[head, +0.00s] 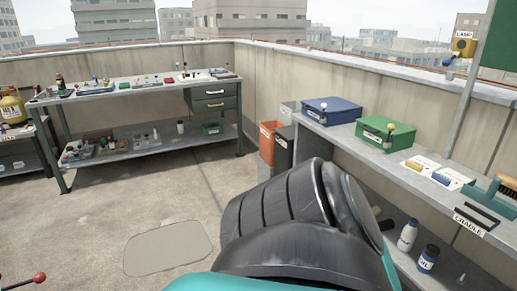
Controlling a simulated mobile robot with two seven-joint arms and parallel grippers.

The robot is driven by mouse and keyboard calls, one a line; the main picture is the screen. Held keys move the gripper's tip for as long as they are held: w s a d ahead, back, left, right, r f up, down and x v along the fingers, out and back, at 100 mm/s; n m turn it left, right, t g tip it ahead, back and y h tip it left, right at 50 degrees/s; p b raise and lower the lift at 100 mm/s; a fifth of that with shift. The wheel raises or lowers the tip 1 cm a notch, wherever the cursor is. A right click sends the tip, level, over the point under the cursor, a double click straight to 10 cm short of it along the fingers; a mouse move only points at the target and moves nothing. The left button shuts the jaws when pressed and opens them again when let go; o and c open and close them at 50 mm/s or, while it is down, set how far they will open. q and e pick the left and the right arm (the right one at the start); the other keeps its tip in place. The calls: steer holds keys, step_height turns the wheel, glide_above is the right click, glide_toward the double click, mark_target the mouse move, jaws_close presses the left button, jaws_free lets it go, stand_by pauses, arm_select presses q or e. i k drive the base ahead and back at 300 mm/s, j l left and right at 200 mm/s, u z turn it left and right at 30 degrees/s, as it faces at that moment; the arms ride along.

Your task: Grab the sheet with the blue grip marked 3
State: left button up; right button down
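Two small white sheets lie side by side on the grey bench at the right. One sheet (426,160) has a yellow grip. The sheet with the blue grip (441,179) lies just to its right, nearer the CRADLE label. Any number on the blue grip is too small to read. Neither of my grippers shows. A dark, bulky arm link of mine fills the lower middle and hides part of the right bench and the floor.
The right bench (348,136) also bears a blue box (331,113), a green box (385,136), a brush (499,195) and a CRADLE holder (476,214). Bottles stand below. A long workbench (130,88) stands at the back left. Floor at left is mostly clear.

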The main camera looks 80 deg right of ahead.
mark_target(451, 176)
steer(key=z, duration=3.95)
steer(key=i+j, duration=0.2)
steer(key=i+j+u, duration=0.05)
steer(key=i, duration=0.05)
